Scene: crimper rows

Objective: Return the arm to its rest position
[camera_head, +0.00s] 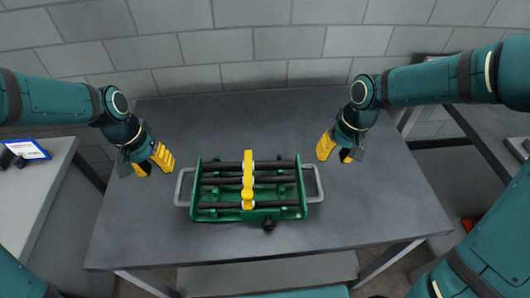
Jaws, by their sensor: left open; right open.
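My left gripper (153,162) has yellow fingers and hangs over the left part of the dark grey table (350,220). It is open and empty, to the left of a green tray-like rack (207,213) and apart from it. My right gripper (336,151) also has yellow fingers. It is open and empty, up and to the right of the rack's right handle (317,183), and apart from it. The rack holds several dark rods, with yellow pieces (248,180) in a row across the middle.
A grey side table (40,190) with a blue-and-white item (28,149) stands at the left. Another dark surface lies at the right, with a small red item (469,223) near it. A grey block wall (240,45) is behind. The table's back middle is clear.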

